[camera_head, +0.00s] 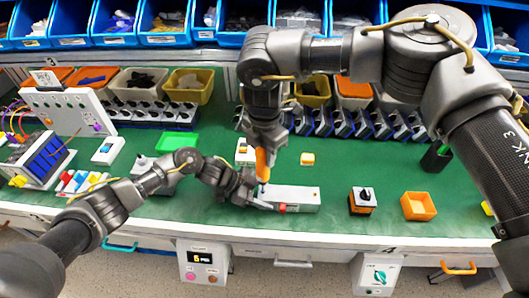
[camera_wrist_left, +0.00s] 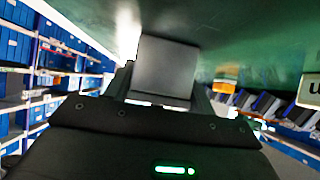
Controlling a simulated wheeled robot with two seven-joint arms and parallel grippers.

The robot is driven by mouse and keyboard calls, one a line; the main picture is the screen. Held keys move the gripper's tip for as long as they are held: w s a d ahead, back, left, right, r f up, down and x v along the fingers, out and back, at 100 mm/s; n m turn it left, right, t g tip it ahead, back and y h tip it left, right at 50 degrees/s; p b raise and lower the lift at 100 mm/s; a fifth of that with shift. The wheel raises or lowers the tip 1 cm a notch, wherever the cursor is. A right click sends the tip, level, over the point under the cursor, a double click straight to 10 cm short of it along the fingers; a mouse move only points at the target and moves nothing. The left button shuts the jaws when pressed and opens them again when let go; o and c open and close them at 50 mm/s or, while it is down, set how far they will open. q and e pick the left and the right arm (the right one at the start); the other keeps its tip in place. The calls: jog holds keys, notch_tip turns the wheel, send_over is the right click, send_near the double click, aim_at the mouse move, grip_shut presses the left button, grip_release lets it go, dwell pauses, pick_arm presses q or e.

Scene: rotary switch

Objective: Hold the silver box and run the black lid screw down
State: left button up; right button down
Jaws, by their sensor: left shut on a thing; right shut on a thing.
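The silver box (camera_head: 298,194) lies on the green bench mat, long side running left to right. My left gripper (camera_head: 258,200) is shut on its left end. In the left wrist view the grey end of the box (camera_wrist_left: 166,66) shows between the fingers. My right gripper (camera_head: 264,148) points down above that end, shut on an orange-handled screwdriver (camera_head: 262,163). The screwdriver stands nearly upright, its tip at the box's left end; I cannot tell whether it touches the screw. The black lid screw is too small or hidden to make out.
A black-and-white rotary switch (camera_head: 362,200) and an empty orange tray (camera_head: 418,206) stand to the right of the box. Bins and a row of switches line the back. The mat between box and rotary switch is clear.

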jog(key=shift+r, duration=2.3)
pick_arm(q)
jog(key=o, duration=1.5)
jog(key=v, duration=1.2)
